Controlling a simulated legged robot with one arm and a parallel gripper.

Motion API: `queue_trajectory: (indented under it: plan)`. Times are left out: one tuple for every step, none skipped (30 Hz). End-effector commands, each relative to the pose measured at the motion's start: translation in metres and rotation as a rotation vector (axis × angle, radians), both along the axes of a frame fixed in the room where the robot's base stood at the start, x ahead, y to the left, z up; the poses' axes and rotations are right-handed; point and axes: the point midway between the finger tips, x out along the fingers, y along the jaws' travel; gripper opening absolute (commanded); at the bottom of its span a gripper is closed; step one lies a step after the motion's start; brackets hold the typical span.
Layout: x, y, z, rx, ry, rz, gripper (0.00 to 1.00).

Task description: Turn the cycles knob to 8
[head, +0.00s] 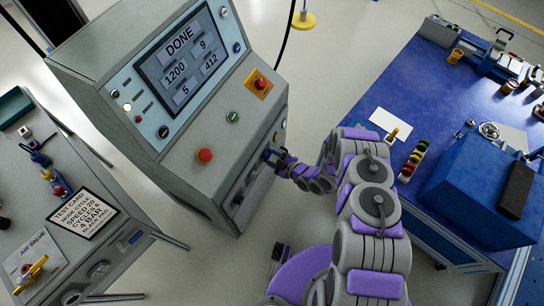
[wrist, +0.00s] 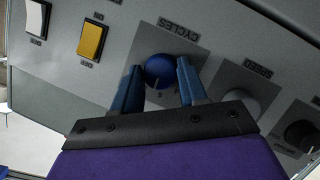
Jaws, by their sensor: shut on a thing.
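The cycles knob (wrist: 159,69) is round and blue, on the grey panel under the upside-down word CYCLES in the wrist view. My gripper (wrist: 160,66) has one blue finger on each side of it and is shut on it. A pale pointer line on the knob faces the bottom of the picture, near a small digit that I cannot read surely. In the head view my gripper (head: 272,156) is at the lower right front of the grey console (head: 150,160), and the knob is hidden there.
The speed knob (wrist: 240,100) and a darker knob (wrist: 301,134) lie to the right in the wrist view. A yellow switch (wrist: 92,40) and a white switch (wrist: 37,18) lie to the left. The console screen (head: 185,60) reads DONE. A blue workbench (head: 390,85) stands at right.

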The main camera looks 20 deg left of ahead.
Motion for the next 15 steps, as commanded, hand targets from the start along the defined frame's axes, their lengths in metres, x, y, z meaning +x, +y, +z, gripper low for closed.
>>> queue_trajectory:
  plan:
    - [0.0014,0.0007,0.0010,0.010,0.031,0.002,0.12]
    - [0.0017,0.0006,0.0008,0.014,0.055,0.003,0.12]
    - [0.0022,0.0002,0.0006,0.019,0.086,0.002,0.12]
    - [0.0022,0.0005,0.0005,0.023,0.109,0.003,0.12]
    - [0.0025,0.0006,0.0004,0.027,0.130,0.003,0.12]
    - [0.0034,0.0001,0.0006,0.033,0.158,0.002,0.12]
    - [0.0034,0.0003,0.0008,0.037,0.178,0.003,0.12]
    - [0.0033,0.0006,0.0009,0.041,0.197,0.004,0.12]
    - [0.0035,0.0006,0.0010,0.047,0.223,0.003,0.12]
    - [0.0035,0.0007,0.0009,0.050,0.241,0.003,0.12]
    - [0.0037,0.0006,0.0009,0.053,0.257,0.002,0.12]
    - [0.0037,0.0003,0.0007,0.056,0.279,0.002,0.12]
    - [0.0036,0.0002,0.0005,0.059,0.294,0.003,0.12]
    - [0.0032,0.0003,0.0005,0.061,0.307,0.003,0.12]
    - [0.0031,0.0006,0.0004,0.063,0.325,0.003,0.12]
